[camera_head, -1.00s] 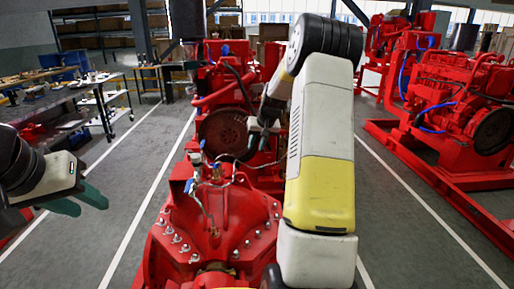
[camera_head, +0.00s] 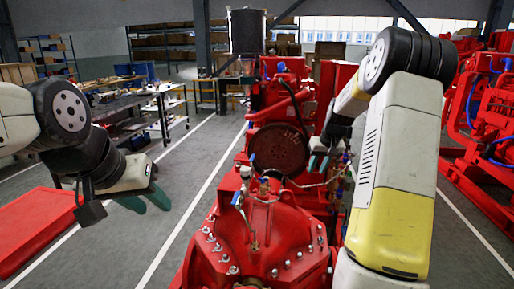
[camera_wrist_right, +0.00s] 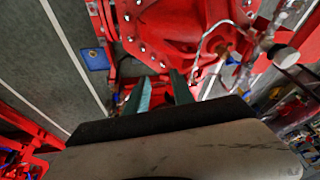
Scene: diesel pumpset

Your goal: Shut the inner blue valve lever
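The red pumpset (camera_head: 262,240) stands in the middle, with small valves and thin pipes on top. One blue valve lever (camera_head: 237,198) stands tilted on its near left part. Another small blue lever (camera_head: 252,157) is just behind it, and blue parts (camera_head: 341,192) show on the right. I cannot tell which lever is the inner one. My right gripper (camera_head: 318,162) is above the pump's right side, apart from the levers; its teal fingers are parted and empty in the right wrist view (camera_wrist_right: 158,92). My left gripper (camera_head: 147,200) is open and empty, left of the pump.
A workbench (camera_head: 120,103) with tools stands at the back left. A red flat base (camera_head: 35,228) lies at left. Other red engines (camera_head: 490,120) stand at right. The floor between the pump and the bench is clear. My right arm hides part of the pump's right side.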

